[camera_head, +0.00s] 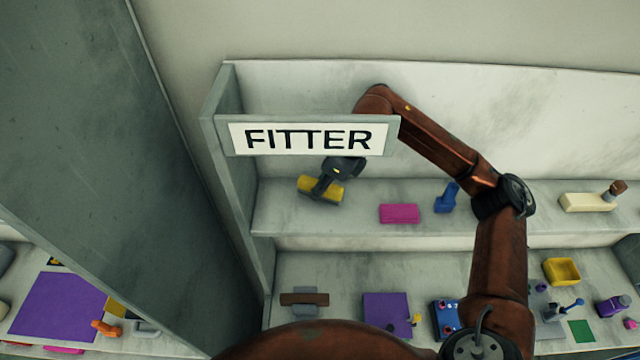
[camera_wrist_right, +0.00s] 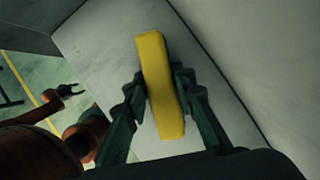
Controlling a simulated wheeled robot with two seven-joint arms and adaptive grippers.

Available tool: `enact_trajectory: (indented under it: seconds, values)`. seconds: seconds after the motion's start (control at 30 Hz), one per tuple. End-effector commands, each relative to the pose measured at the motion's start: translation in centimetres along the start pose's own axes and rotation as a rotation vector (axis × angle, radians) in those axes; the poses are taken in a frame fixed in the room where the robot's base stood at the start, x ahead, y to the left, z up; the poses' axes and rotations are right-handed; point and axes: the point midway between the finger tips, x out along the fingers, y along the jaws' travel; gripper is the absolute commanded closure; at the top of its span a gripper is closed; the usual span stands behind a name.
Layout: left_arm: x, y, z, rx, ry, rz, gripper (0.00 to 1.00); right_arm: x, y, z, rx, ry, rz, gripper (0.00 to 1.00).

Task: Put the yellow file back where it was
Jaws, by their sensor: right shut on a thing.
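The yellow file (camera_head: 307,184) is a plain yellow block at the left part of the upper shelf (camera_head: 290,215), below the FITTER sign. My right gripper (camera_head: 324,187) reaches in from behind the sign and is shut on it. In the right wrist view the yellow file (camera_wrist_right: 160,85) stands lengthwise between the two dark fingers of my right gripper (camera_wrist_right: 158,92). I cannot tell whether the file touches the shelf. A small dark claw (camera_wrist_right: 70,90) on a reddish arm, at the left of the wrist view, looks like my left gripper; its opening is too small to judge.
A pink block (camera_head: 399,213) and a blue tool (camera_head: 447,198) lie to the right on the upper shelf. The FITTER sign (camera_head: 308,138) overhangs my right wrist. A grey side wall (camera_head: 232,170) bounds the shelf at left.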

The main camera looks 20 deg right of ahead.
Motion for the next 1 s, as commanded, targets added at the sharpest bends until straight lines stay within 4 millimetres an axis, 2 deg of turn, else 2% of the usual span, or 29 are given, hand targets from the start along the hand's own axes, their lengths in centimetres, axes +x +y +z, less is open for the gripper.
enact_trajectory:
  seconds: [0.1,0.93,0.97,1.0]
  values:
    - [0.9,0.03,0.15,0.0,-0.001,0.0,0.6,0.89,0.0,-0.36,0.0,-0.002,0.0,1.0]
    - [1.63,0.06,0.21,0.0,-0.001,0.0,0.6,1.59,0.0,-0.66,0.0,-0.001,-0.001,1.0]
    - [1.63,0.06,0.21,0.0,-0.001,0.0,0.6,1.59,0.0,-0.66,0.0,-0.001,-0.001,0.75]
    - [1.56,0.06,0.19,0.0,-0.001,0.0,0.6,1.53,0.01,-0.64,0.0,-0.001,-0.001,0.72]
